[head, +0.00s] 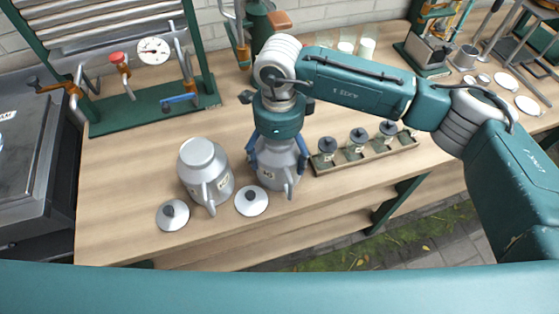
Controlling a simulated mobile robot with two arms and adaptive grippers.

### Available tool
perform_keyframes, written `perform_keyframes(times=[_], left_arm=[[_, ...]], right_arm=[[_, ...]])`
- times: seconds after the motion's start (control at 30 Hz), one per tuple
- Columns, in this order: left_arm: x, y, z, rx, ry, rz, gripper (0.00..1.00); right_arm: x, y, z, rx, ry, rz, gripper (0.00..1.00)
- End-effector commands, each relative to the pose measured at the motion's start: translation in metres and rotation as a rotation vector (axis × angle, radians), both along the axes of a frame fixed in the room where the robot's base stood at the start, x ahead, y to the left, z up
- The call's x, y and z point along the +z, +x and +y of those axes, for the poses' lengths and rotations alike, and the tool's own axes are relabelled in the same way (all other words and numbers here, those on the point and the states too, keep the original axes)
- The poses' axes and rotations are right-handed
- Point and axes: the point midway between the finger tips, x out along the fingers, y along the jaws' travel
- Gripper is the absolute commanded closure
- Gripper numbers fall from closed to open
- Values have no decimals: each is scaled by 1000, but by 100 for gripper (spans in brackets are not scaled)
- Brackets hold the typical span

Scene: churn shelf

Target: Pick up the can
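Two grey metal cans stand on the wooden table in the head view. One can (277,178) is below my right gripper (278,152), whose blue fingers reach down on either side of its upper part. Whether the fingers press on it or only straddle it cannot be made out. The gripper body hides the top of this can. The other can (206,178) stands to the left, apart from the gripper, with a spout-like part toward the front. My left gripper is not in view.
Two round lids (251,201) and (173,215) with dark knobs lie by the cans. A wooden rack (370,153) of small dark-topped jars is close to the right. A green press frame with a gauge (153,51) stands behind left. The table's front edge is near.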

Motion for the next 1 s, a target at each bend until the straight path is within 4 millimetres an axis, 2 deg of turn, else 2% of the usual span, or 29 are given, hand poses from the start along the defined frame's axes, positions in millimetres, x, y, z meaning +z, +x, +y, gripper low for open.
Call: perform_keyframes(times=[0.03, 0.1, 0.13, 0.37, 0.57, 0.67, 0.77, 1.0], left_arm=[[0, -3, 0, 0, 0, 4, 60], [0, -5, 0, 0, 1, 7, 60], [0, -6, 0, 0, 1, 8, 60], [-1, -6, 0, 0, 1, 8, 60], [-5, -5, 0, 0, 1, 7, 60], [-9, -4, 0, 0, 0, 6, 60], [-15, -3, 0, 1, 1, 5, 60], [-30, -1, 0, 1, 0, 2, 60]], right_arm=[[0, 0, -1, -1, -1, 0, 36], [0, 0, -1, -1, -2, 0, 50], [0, 1, -1, -1, -1, -1, 52], [1, 1, -1, -1, -1, -1, 52], [14, 2, 0, -2, 1, -3, 52], [28, 2, 0, -1, 0, -5, 52], [51, 2, 0, 0, 1, -7, 52], [122, 2, 0, -1, 1, -8, 52]])
